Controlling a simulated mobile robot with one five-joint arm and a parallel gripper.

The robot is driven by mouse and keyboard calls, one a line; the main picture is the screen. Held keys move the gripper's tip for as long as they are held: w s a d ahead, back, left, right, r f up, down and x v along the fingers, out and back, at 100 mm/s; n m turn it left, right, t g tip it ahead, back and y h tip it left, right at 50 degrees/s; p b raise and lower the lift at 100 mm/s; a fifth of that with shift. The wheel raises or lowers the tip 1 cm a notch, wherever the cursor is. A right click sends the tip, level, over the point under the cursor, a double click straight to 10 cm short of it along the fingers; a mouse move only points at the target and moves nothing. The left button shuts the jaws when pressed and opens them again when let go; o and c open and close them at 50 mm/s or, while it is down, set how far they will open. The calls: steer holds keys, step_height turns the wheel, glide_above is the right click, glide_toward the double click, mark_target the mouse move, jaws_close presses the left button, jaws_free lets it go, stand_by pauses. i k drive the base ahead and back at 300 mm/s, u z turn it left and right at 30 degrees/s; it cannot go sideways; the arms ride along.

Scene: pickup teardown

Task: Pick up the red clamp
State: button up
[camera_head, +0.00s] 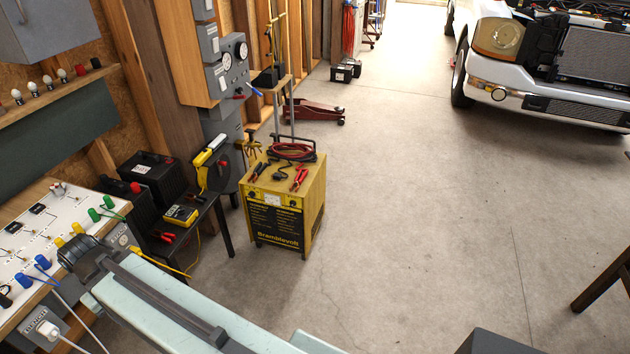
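A red clamp (299,179) lies on top of the yellow Bramblevolt charger (287,217), toward its right side. A black clamp with some red (261,171) lies to its left, and a coiled red cable (291,151) lies behind it. Another red clamp (166,237) lies on the dark low table at the left, beside a small yellow meter. The frame does not show which red clamp is meant.
A white panel bench (55,235) is at the far left. A red floor jack (313,112) is behind the charger. A white truck (545,70) stands back right. The middle floor is clear.

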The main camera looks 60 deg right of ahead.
mark_target(297, 182)
steer(key=z, duration=3.25)
steer(key=i, duration=3.75)
steer(key=u, duration=3.2)
